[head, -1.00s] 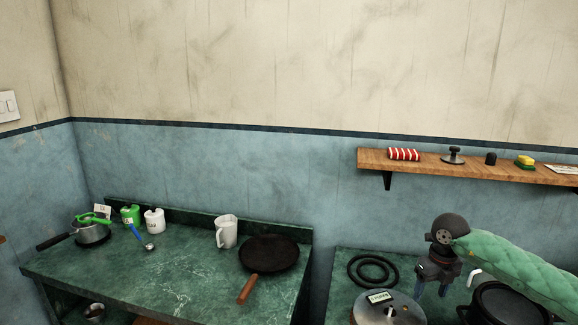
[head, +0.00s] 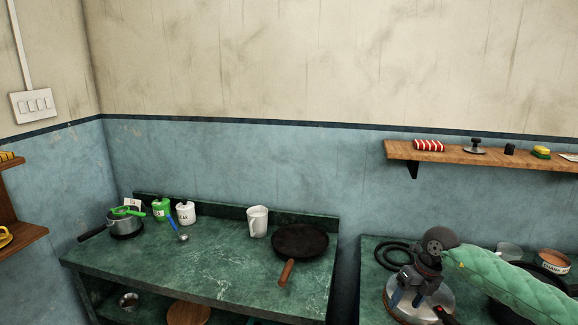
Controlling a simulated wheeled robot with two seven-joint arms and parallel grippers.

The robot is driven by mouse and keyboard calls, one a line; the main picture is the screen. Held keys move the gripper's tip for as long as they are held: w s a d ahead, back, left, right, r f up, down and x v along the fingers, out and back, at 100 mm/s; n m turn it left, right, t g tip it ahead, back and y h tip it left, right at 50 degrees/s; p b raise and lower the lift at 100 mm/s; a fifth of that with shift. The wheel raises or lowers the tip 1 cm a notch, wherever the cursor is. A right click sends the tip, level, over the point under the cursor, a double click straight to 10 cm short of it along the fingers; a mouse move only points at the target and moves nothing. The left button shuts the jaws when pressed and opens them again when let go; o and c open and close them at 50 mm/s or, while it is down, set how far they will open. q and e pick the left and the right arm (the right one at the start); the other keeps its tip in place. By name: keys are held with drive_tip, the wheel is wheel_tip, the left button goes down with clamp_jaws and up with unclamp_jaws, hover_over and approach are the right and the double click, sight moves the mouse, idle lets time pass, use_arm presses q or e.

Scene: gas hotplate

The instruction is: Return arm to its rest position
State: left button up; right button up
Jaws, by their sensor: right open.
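My right gripper (head: 407,300) hangs from my right arm in its green padded sleeve. Its fingers point down and stand apart, with nothing seen between them. It is in front of a round steel lid or pot (head: 440,294) on the right counter and hides part of it. I cannot tell whether the fingers touch the steel. My left arm and left gripper do not show.
Right counter: black coiled ring (head: 390,256), glass bowl (head: 509,250), labelled tin (head: 554,262), dark pot partly behind my arm. A wooden shelf (head: 450,156) hangs above. Left counter (head: 215,255): dark pan (head: 300,240), white jug (head: 257,221), saucepan; its middle front is clear.

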drive_tip(key=a+f+m+t+y, duration=0.2)
drive_tip(key=a+m+t+y, duration=0.4)
drive_tip(key=a, duration=0.6)
drive_tip(key=a+f+m+t+y, duration=0.2)
drive_tip(key=a+m+t+y, duration=0.4)
drive_tip(key=a, duration=0.5)
drive_tip(key=s+d+f+m+h, duration=0.3)
drive_tip(key=s+f+m+h, duration=0.15)
drive_tip(key=f+m, duration=0.4)
drive_tip(key=s+d+f+m+h, duration=0.3)
drive_tip(key=f+m+h, duration=0.2)
drive_tip(key=f, duration=0.6)
drive_tip(key=s+d+f+m+h, duration=0.45)
drive_tip(key=f+m, duration=0.25)
drive_tip(key=f, duration=0.2)
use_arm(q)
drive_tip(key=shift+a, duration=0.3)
use_arm(e)
drive_tip(key=s+a+f+m+g, duration=0.1)
drive_tip(key=s+f+g, duration=0.4)
drive_tip(key=s, duration=0.9)
drive_tip(key=s+a+f+m+g, duration=0.2)
drive_tip(key=s+f+g, duration=0.3)
drive_tip(key=s+f, duration=0.6)
drive_tip(key=s+m, duration=0.1)
drive_tip(key=s, duration=0.2)
drive_tip(key=shift+a+f+g, duration=0.15)
drive_tip(key=shift+f+g, duration=0.05)
drive_tip(key=shift+g, duration=0.1)
